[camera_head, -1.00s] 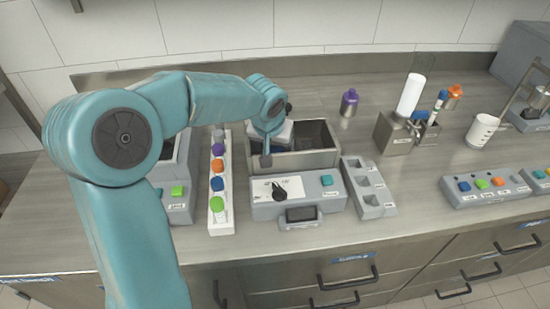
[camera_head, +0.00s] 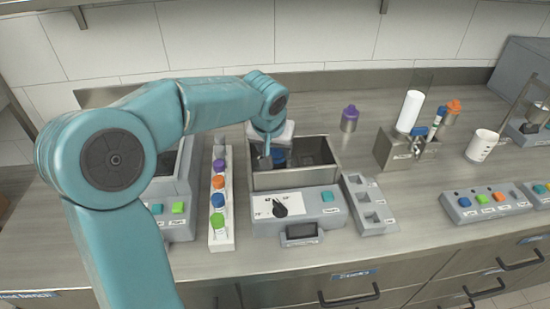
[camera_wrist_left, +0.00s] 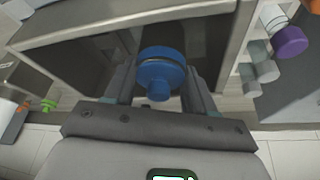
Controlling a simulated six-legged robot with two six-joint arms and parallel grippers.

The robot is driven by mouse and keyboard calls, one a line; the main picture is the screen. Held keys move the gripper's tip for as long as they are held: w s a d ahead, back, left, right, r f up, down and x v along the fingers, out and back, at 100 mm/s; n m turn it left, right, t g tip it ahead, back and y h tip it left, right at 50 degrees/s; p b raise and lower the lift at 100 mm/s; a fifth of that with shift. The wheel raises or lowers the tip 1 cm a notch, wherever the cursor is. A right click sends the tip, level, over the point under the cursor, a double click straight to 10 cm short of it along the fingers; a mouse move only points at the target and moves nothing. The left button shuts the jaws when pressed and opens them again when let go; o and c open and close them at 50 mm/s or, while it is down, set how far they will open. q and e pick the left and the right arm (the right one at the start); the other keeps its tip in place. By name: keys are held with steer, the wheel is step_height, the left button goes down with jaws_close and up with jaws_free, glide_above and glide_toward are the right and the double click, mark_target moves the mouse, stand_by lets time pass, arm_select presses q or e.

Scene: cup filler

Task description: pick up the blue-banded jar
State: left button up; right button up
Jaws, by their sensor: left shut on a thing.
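A blue jar with a wide round top and a narrower knob shows in the left wrist view (camera_wrist_left: 162,72), between my left gripper's two fingers (camera_wrist_left: 160,90). In the head view, part of the blue jar (camera_head: 281,157) shows beside my left gripper (camera_head: 272,156), at the left part of the open metal bath (camera_head: 291,182). My left gripper is shut on the jar. The jar's lower part is hidden by the bath wall and the gripper. My right gripper is not in view.
A white rack (camera_head: 222,242) with several coloured-cap vials stands left of the bath. A grey slotted block (camera_head: 370,205) is to its right. A dial control box (camera_head: 298,208) is in front. A purple-capped bottle (camera_head: 349,119) and metal dispenser (camera_head: 396,152) stand behind right.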

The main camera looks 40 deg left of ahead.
arm_select(q)
step_height(320, 180, up, 16)
steer(key=p, duration=0.2)
steer(key=shift+p, duration=0.3)
